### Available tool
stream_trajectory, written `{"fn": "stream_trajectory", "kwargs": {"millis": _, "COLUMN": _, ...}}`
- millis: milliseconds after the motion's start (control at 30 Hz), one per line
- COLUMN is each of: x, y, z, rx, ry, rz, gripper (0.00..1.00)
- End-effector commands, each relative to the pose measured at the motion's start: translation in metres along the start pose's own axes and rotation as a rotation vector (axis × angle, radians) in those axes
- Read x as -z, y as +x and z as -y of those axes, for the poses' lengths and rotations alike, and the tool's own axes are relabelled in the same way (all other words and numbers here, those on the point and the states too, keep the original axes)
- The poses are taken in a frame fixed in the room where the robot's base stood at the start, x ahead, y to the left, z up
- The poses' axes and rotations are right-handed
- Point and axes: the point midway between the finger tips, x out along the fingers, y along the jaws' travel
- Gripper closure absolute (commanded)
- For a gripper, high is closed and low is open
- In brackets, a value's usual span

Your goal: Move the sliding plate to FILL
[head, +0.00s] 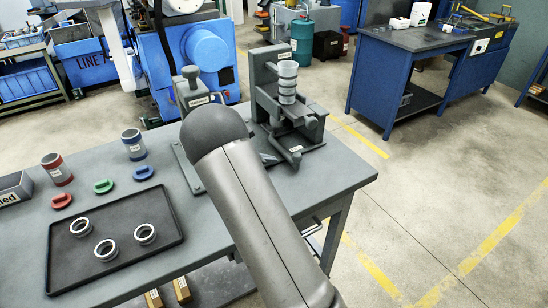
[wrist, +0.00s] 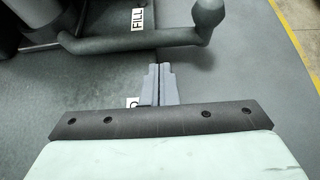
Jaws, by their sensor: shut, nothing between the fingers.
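In the wrist view my gripper (wrist: 160,72) has its two grey fingers together, with nothing between them. Just beyond the fingertips a dark bar with a round knob (wrist: 209,12) runs across the picture; a small gap seems to part them. A white FILL label (wrist: 138,20) lies on the grey surface behind the bar. A second label (wrist: 132,102) is partly covered by my gripper. My arm hides the gripper there, and I cannot clearly make out the sliding plate.
The grey bench (head: 335,165) also carries a black tray (head: 165,235) with three metal rings, red, green and blue parts, and a second dark device (head: 192,90). A blue workbench (head: 385,75) stands back right. Floor right of the bench is clear.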

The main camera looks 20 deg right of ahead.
Motion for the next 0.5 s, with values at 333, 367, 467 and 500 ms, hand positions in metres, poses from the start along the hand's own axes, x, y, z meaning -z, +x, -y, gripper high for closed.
{"fn": "stream_trajectory", "kwargs": {"millis": 333, "x": 0.004, "y": -0.077, "z": -0.001, "rx": -0.004, "ry": 0.001, "rz": -0.002, "gripper": 1.00}}
{"fn": "stream_trajectory", "kwargs": {"millis": 367, "x": 0.004, "y": -0.082, "z": 0.000, "rx": -0.003, "ry": 0.000, "rz": -0.002, "gripper": 1.00}}
{"fn": "stream_trajectory", "kwargs": {"millis": 467, "x": 0.003, "y": -0.094, "z": 0.000, "rx": -0.002, "ry": 0.000, "rz": -0.002, "gripper": 1.00}}
{"fn": "stream_trajectory", "kwargs": {"millis": 500, "x": 0.003, "y": -0.098, "z": 0.000, "rx": -0.001, "ry": 0.000, "rz": -0.002, "gripper": 1.00}}
